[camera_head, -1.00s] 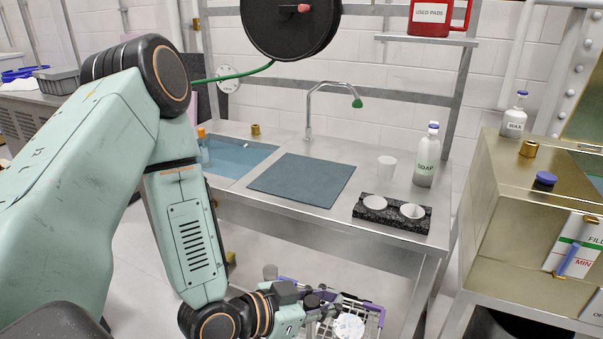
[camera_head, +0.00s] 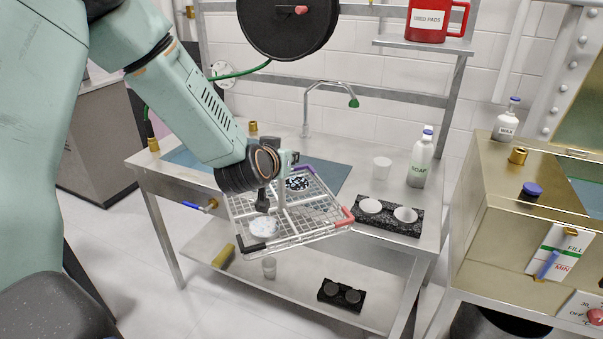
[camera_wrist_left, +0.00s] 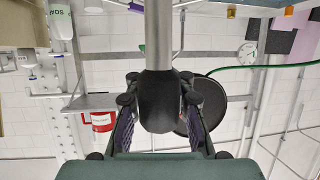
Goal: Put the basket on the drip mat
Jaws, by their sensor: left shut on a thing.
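The wire basket (camera_head: 302,238) hangs in the air in front of the sink bench, with a red corner at right and a black corner at front. A white disc (camera_head: 264,227) and a dark patterned disc (camera_head: 297,184) lie in it. My left gripper (camera_head: 275,193) is shut on the basket's upright handle; in the wrist view the gripper (camera_wrist_left: 158,105) closes around its thick black grip (camera_wrist_left: 158,90). The drip mat (camera_head: 336,175), a flat blue-grey sheet, lies on the bench behind the basket, partly hidden by basket and arm. My right gripper is out of view.
A white cup (camera_head: 382,168), soap bottle (camera_head: 421,160) and tap (camera_head: 308,115) stand behind. A brass tank (camera_head: 500,215) is at right. A lower shelf (camera_head: 300,293) lies beneath.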

